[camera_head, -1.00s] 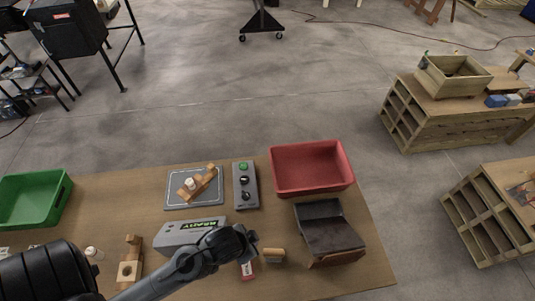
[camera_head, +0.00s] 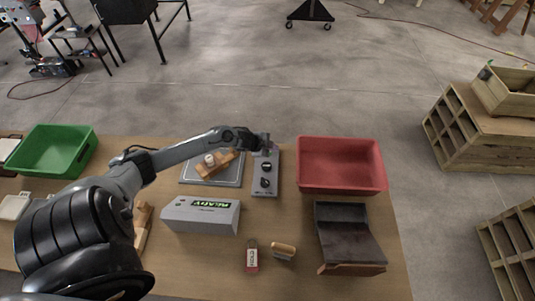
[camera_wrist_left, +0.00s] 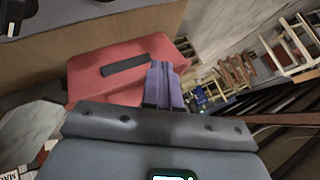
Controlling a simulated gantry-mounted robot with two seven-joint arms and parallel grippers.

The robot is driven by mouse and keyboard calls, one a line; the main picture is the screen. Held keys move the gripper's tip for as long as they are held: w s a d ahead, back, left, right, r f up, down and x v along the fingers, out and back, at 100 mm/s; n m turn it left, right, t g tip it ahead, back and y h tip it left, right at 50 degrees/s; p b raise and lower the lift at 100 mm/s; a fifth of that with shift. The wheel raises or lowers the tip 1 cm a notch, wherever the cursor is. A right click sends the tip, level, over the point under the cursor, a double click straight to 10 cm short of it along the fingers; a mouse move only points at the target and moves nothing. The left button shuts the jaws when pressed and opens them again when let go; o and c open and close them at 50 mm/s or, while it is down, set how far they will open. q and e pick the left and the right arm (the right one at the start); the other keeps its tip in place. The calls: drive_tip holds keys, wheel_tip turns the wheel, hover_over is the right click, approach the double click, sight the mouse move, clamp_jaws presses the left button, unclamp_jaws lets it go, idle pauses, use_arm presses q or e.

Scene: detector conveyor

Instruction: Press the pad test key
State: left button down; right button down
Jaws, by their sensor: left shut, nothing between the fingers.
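A grey control panel (camera_head: 266,186) with dark knobs stands on the table between the pad and the red bin. My left gripper (camera_head: 266,143) is shut and empty over the panel's far end, and it hides the green key there. I cannot tell whether the fingertips touch the key. The gripper's fingers also show in the left wrist view (camera_wrist_left: 165,86), with the red bin behind them. A grey pad (camera_head: 232,178) with a white outline lies left of the panel. A wooden piece (camera_head: 221,167) with a white round part rests on it. My right gripper is not in view.
The red bin (camera_head: 343,187) stands close right of the panel. A grey display box (camera_head: 200,217) reading "READY" stands in front of the pad. A dark tray (camera_head: 347,235), a red-and-white tag (camera_head: 251,258) and a wooden-topped piece (camera_head: 284,249) lie nearer. A green bin (camera_head: 53,151) stands left.

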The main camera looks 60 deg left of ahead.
use_arm(q)
drive_tip(key=a+r, duration=0.2)
drive_tip(key=a, duration=0.4)
drive_tip(key=shift+w+a+b, duration=0.25)
drive_tip(key=shift+w+b, duration=0.1)
drive_tip(key=shift+f, duration=0.15)
wheel_tip(320, 180, down, 7)
drive_tip(key=b, duration=0.7)
drive_tip(key=shift+f+b, duration=0.6)
drive_tip(key=shift+f, duration=0.2)
idle(0.7)
drive_tip(key=shift+f, duration=0.2)
